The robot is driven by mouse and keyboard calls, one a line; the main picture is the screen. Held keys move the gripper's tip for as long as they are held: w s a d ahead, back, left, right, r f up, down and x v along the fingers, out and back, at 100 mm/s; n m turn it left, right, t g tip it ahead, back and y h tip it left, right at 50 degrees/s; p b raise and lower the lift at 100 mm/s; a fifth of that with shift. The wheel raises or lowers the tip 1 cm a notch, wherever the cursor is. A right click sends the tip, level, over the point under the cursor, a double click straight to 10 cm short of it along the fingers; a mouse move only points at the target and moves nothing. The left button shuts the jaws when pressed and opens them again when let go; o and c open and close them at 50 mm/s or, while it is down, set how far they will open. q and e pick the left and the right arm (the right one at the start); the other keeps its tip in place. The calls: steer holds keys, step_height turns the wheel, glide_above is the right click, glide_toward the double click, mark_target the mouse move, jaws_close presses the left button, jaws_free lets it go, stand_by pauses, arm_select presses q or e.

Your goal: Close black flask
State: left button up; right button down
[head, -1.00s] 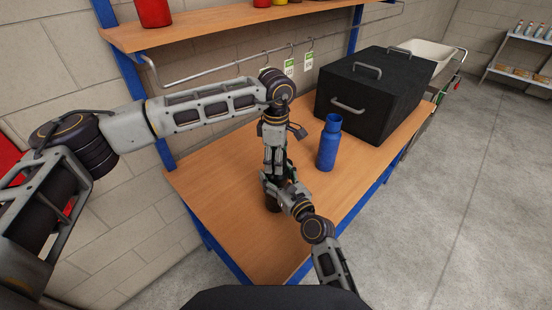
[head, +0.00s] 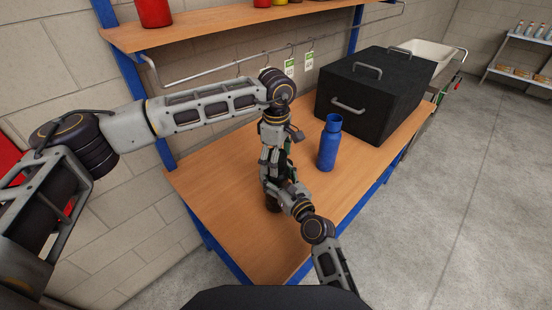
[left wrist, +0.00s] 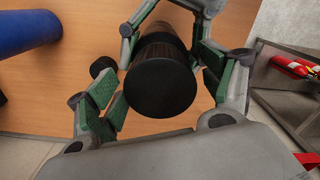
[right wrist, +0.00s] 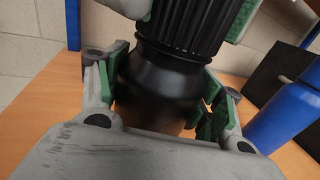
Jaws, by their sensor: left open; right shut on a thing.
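The black flask (right wrist: 160,85) stands upright on the table. Its base (head: 272,204) shows in the head view below my grippers. A ribbed black cap (right wrist: 190,28) sits on its neck; the cap's round flat top (left wrist: 160,88) shows in the left wrist view. I cannot tell how tight it is. My right gripper (right wrist: 162,92) is shut on the flask's body. My left gripper (left wrist: 165,95) points down from above and is open, its fingers on either side of the cap. In the head view, the arms hide most of the flask.
A blue flask (head: 329,145) stands to the right of the grippers; it also shows in the right wrist view (right wrist: 285,118). A large black box (head: 375,95) stands behind it. A shelf (head: 215,25) and hanging rail are above the table's back. The table's (head: 225,160) left part is clear.

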arm_select(q)
step_height(320, 180, up, 12)
stand_by(0.7)
arm_select(e)
steer(key=shift+c, duration=0.9)
jaws_free()
steer(key=shift+s+d, duration=0.1)
steer(key=shift+s, duration=0.05)
steer(key=v, duration=1.1)
steer(key=shift+s+d, duration=0.15)
steer(key=shift+s, duration=0.15)
arm_select(q)
steer(key=shift+s+f, duration=0.1)
arm_select(e)
steer(key=shift+s+d, duration=0.1)
